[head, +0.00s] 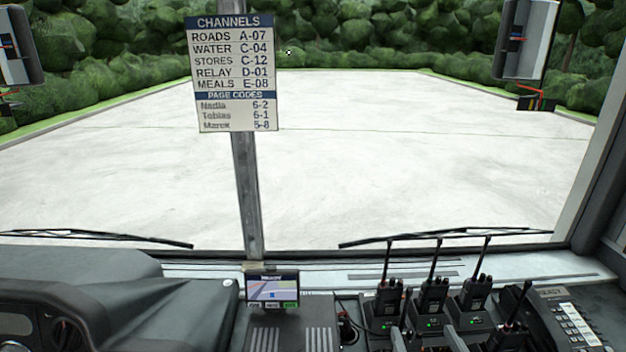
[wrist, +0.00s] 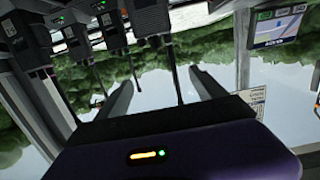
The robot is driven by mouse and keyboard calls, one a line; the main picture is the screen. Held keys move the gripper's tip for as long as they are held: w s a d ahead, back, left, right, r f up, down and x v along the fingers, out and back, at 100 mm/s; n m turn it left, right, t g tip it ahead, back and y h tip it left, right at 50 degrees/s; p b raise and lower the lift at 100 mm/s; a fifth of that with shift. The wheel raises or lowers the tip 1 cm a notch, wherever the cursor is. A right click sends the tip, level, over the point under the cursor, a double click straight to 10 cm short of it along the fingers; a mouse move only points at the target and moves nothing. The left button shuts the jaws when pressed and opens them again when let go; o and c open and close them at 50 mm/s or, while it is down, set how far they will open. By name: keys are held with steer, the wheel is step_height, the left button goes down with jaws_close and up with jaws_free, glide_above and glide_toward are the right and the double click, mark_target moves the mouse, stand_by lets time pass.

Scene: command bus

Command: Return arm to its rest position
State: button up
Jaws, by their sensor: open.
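My gripper (wrist: 162,76) shows in the wrist view as two grey fingers spread wide apart, with nothing held between them. In the head view, the fingertips of my gripper (head: 422,333) just show at the bottom edge, in front of the radios. The rest of the arm is out of the head view. A black radio (head: 433,293) stands upright in its charger beyond the fingers, with a green light below it. Other radios stand to its left (head: 387,300) and right (head: 474,292). The wrist view shows the radios upside down along its top.
A desk phone (head: 565,318) sits at the right. A small screen (head: 272,289) stands on the dashboard left of the radios. A channel sign (head: 235,72) hangs on a grey post (head: 246,190). Another radio (head: 513,333) leans near the phone. The windshield lies beyond.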

steer(key=s+f+g, duration=0.1)
steer(key=s+f, duration=0.2)
steer(key=s, duration=3.2)
steer(key=shift+s+a+f+g, duration=0.15)
steer(key=shift+s+f+g, duration=0.05)
steer(key=shift+g, duration=0.2)
